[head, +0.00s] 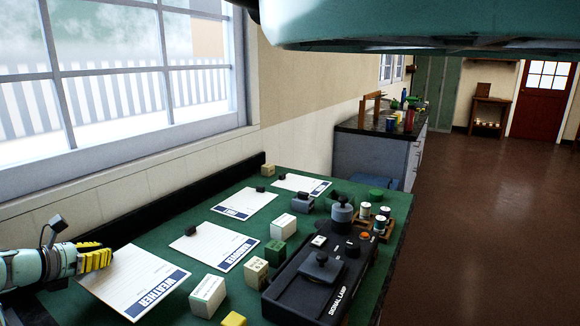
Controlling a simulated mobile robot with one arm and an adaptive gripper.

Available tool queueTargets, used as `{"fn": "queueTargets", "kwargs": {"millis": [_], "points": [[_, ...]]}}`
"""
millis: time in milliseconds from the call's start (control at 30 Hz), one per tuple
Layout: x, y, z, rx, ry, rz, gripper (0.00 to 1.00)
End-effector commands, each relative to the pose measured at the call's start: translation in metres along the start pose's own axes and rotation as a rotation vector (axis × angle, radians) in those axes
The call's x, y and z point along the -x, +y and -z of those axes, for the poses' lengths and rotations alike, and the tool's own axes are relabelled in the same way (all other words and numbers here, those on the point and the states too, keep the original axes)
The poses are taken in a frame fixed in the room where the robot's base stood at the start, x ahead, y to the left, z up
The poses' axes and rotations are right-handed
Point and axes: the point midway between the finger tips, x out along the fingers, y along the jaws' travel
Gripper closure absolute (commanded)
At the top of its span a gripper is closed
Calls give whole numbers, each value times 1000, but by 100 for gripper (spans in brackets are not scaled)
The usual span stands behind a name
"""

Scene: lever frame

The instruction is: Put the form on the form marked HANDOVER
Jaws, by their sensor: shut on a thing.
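My gripper (100,254), with yellow ribbed fingertips, is at the left edge of the view. It is shut on the far left corner of a white form with a blue band, whose upside-down heading appears to read WEATHER (135,285). I cannot tell if this form touches the bench. A dark block (191,230) sits on that form's far left part.
Two more forms (246,204) (300,185) lie farther along the green bench (185,312), with dark blocks on them. Pale, green and yellow blocks (208,293) stand to the right. A black signal lamp unit (290,285) and spools (365,209) line the right edge.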

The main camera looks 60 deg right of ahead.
Motion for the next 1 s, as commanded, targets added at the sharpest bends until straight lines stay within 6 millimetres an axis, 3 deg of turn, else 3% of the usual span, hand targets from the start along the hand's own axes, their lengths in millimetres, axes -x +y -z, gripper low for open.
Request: {"fn": "queueTargets", "kwargs": {"millis": [400,1000], "points": [[-3,-8,3,-10,21,11,100],[-7,-5,0,3,-3,0,100]]}}
